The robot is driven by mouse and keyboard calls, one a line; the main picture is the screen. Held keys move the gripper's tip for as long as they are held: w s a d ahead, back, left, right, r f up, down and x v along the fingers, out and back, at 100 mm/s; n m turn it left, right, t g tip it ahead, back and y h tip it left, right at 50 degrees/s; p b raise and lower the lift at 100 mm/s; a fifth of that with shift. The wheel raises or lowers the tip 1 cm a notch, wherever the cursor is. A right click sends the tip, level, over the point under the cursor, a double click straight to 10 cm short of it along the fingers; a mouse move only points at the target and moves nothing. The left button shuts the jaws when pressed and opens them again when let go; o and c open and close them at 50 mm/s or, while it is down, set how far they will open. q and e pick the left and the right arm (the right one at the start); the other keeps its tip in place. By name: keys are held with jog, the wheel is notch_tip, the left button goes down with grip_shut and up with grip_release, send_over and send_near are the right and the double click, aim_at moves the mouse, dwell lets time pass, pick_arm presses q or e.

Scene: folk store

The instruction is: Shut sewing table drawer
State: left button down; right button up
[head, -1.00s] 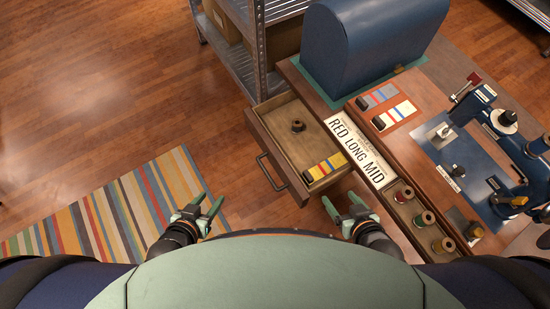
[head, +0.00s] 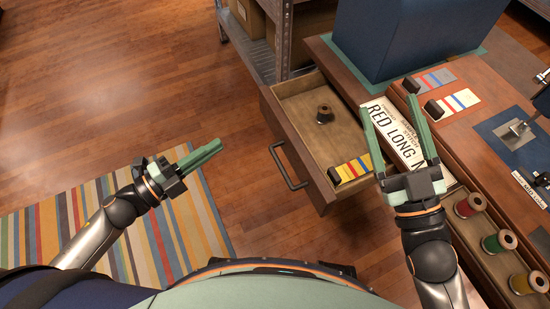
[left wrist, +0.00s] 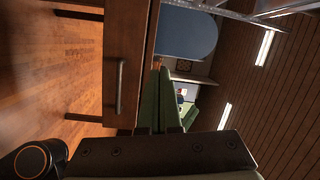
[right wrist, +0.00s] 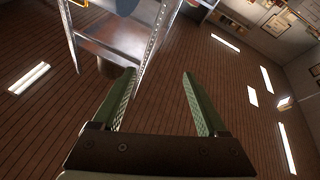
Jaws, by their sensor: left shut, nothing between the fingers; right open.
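The sewing table drawer (head: 284,148) is pulled out to the left of the sewing table (head: 350,66), with a dark bar handle (head: 289,165) on its front. A dark spool (head: 324,114) and a striped colour card (head: 353,168) lie inside it. My left gripper (head: 207,156) is shut and empty, left of the drawer front and apart from it. The handle also shows in the left wrist view (left wrist: 119,87), beyond the shut fingers. My right gripper (head: 402,120) is open and empty, over the table's edge by the drawer's right end, partly covering the sign. The right wrist view shows its fingers spread.
Several thread spools (head: 497,242) sit in a tray at the right. A blue cover (head: 395,40) stands on the table. A metal shelf (head: 284,40) stands behind the drawer. Floor left of the drawer is clear, with a striped rug (head: 190,222).

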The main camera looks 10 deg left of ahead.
pick_arm(q)
notch_tip(320, 180, down, 3)
jog(key=s+d+m+g+h+b, duration=0.1)
jog(key=s+m+g+h+b, duration=0.15)
jog(key=m, duration=0.25)
jog(key=g, duration=0.1)
send_near(288, 137)
jog(key=shift+m, duration=0.4)
jog(key=x, duration=0.5)
jog(key=shift+w+d+b, duration=0.1)
jog(key=shift+d+b, duration=0.05)
jog(key=shift+b, duration=0.15)
jog(key=shift+w+d+f, duration=0.1)
jog(key=shift+w+d, duration=0.25)
jog(key=shift+d, duration=0.3)
pick_arm(e)
jog(key=s+a+r+n+t+y, duration=0.1)
jog(key=s+r+n+y, duration=0.4)
jog(key=y, duration=0.1)
jog(key=shift+s+r+y, duration=0.25)
jog(key=shift+r+y, duration=0.05)
jog(key=shift+r, duration=0.1)
